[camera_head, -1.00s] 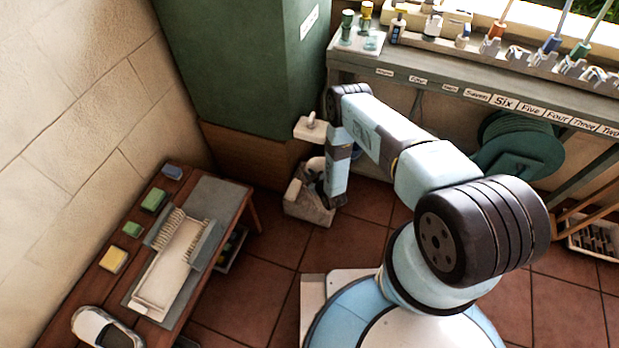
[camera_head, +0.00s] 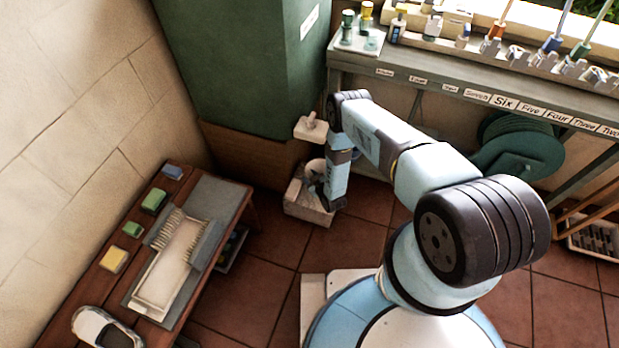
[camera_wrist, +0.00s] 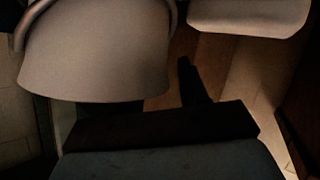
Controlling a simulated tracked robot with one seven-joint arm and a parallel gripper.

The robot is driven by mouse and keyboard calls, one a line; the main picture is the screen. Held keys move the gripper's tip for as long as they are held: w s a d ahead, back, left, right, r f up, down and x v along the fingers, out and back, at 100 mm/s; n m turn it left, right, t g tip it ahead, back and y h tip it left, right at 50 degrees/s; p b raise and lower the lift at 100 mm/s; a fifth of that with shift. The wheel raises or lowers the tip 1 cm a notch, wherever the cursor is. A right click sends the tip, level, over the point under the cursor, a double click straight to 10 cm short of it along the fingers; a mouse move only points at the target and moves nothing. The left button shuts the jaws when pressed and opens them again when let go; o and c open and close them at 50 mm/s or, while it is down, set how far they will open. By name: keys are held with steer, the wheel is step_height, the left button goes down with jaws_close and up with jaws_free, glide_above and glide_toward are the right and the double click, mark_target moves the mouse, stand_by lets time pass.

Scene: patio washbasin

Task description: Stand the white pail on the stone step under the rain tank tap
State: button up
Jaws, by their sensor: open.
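The white pail (camera_head: 315,166) is at the back of the pale stone step (camera_head: 306,208), beneath the tap (camera_head: 311,120) of the green rain tank (camera_head: 240,60). My arm hides part of the pail, so its contact with the step cannot be fully seen. My gripper (camera_head: 319,191) is open, low over the step and close to the pail's near side. In the wrist view the pail (camera_wrist: 95,50) fills the upper left, looking upright, with a dark finger to its right. I see no finger closed on it.
A wooden bench (camera_head: 75,275) with a brush tray and sponges stands at the left. A grey shelf (camera_head: 440,82) with labels runs along the back right, with a green hose reel (camera_head: 520,150) below. Tiled floor (camera_head: 250,295) is open between bench and base.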

steer(key=v, duration=1.2)
stand_by(2.2)
